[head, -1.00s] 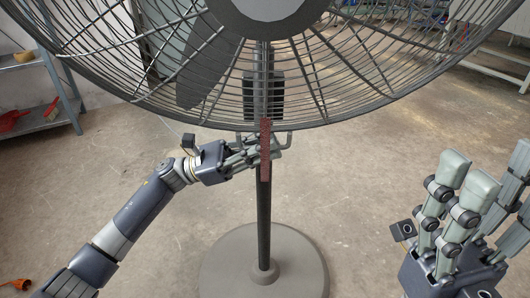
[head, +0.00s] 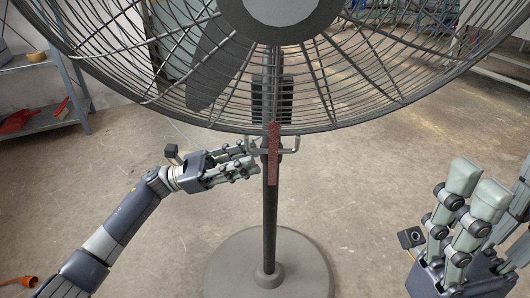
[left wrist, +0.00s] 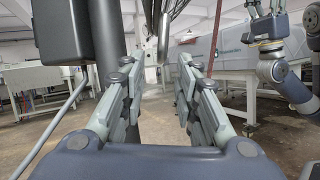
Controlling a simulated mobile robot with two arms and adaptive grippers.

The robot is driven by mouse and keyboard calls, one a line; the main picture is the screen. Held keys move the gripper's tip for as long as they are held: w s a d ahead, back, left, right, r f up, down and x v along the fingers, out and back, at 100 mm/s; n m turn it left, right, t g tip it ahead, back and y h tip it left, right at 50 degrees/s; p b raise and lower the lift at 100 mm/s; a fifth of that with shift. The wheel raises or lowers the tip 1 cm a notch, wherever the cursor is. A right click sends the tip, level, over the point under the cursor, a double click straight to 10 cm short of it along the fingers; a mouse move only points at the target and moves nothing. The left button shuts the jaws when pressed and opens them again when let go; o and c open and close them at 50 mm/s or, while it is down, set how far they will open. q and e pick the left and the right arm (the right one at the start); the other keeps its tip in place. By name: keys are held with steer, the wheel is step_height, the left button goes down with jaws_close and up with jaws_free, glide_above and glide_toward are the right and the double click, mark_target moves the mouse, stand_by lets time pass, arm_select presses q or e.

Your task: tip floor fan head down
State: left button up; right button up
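The large floor fan's round grille and head (head: 290,110) fill the top of the head view, facing me. Its dark pole (head: 270,225) runs down to a round grey base (head: 268,275). A reddish-brown strip (head: 274,155) hangs in front of the pole, at a small grey bracket below the grille. My left gripper (head: 256,160) is just left of the strip and pole, fingers towards them. In the left wrist view its fingers (left wrist: 158,64) are apart with nothing clamped between; a grey rod shows beyond them. My right gripper (head: 508,172) is raised at the right, open and empty.
A metal shelf (head: 45,115) with red items stands at the left. An orange object (head: 22,281) lies on the floor at lower left. Tables (left wrist: 40,78) stand further back. The concrete floor around the fan base is mostly clear.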

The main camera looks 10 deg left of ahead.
arm_select(q)
steer(key=v, duration=0.5)
steer(key=shift+a+f, duration=0.1)
steer(key=shift+a, duration=0.2)
jaws_close()
steer(key=shift+d, duration=0.1)
